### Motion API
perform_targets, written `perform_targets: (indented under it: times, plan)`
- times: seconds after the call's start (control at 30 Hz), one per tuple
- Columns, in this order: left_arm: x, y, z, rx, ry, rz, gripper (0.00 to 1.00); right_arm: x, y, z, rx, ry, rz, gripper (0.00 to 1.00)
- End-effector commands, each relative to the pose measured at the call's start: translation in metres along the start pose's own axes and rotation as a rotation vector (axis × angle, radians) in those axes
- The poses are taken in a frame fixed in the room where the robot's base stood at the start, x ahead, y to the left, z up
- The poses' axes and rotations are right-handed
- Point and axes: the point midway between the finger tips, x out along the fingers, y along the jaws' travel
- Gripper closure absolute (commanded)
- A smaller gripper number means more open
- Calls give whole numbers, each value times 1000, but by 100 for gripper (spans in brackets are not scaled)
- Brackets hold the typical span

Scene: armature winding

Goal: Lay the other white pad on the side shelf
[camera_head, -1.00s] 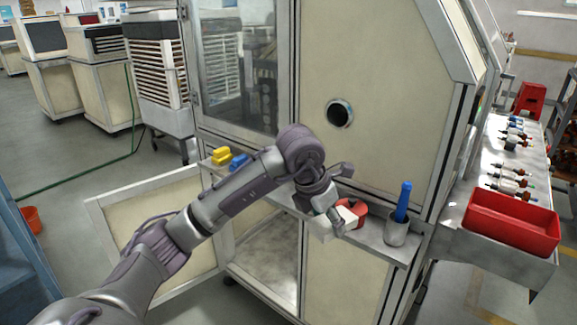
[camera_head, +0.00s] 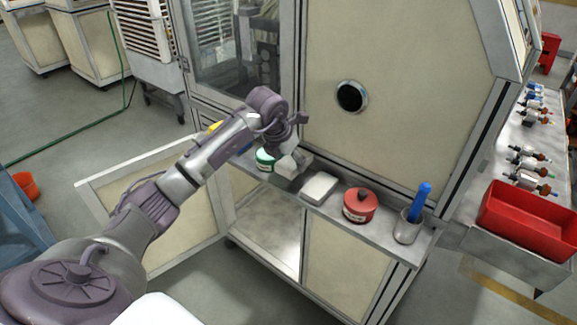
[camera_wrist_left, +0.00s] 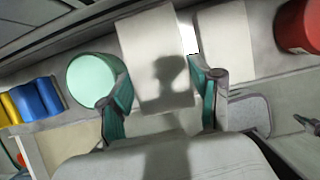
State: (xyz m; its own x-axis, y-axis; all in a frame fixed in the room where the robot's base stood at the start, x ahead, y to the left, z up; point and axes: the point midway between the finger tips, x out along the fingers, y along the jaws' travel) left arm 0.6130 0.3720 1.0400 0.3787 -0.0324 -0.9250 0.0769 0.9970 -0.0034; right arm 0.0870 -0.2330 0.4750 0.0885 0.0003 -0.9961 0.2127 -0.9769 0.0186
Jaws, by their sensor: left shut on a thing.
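My left gripper (camera_head: 297,153) is over the left part of the side shelf (camera_head: 331,211). It is shut on a white pad (camera_head: 286,167), which shows between the two green-lined fingers in the left wrist view (camera_wrist_left: 150,35). Whether the held pad touches the shelf I cannot tell. Another white pad (camera_head: 319,188) lies flat on the shelf, just right of the gripper. It also shows right of the held pad in the wrist view (camera_wrist_left: 225,40). My right gripper is not in view.
A green-topped tin (camera_head: 264,158) stands close left of the held pad. A red tin (camera_head: 359,205) and a grey cup (camera_head: 407,230) with a blue-handled tool (camera_head: 419,201) stand farther right. Blue (camera_wrist_left: 42,97) and yellow (camera_wrist_left: 22,105) pieces are beyond the green tin.

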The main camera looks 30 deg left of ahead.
Motion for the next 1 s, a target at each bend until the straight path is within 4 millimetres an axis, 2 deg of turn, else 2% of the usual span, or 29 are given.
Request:
perform_targets:
  times: [0.17, 0.43, 0.8, 0.83, 0.87, 1.0]
  plan:
    - [10, 8, -1, 0, 1, -2, 60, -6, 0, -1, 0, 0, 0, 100]
    - [41, 8, -14, 1, 0, -2, 60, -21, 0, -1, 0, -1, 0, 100]
    - [47, 8, -17, 2, -1, -1, 60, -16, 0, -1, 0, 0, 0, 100]
    - [46, 8, -16, 2, -1, -1, 31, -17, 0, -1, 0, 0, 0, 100]
    - [46, 8, -16, 2, -1, -1, 26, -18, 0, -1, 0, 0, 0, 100]
    - [45, 8, -16, 2, -1, -1, 26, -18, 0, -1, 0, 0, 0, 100]
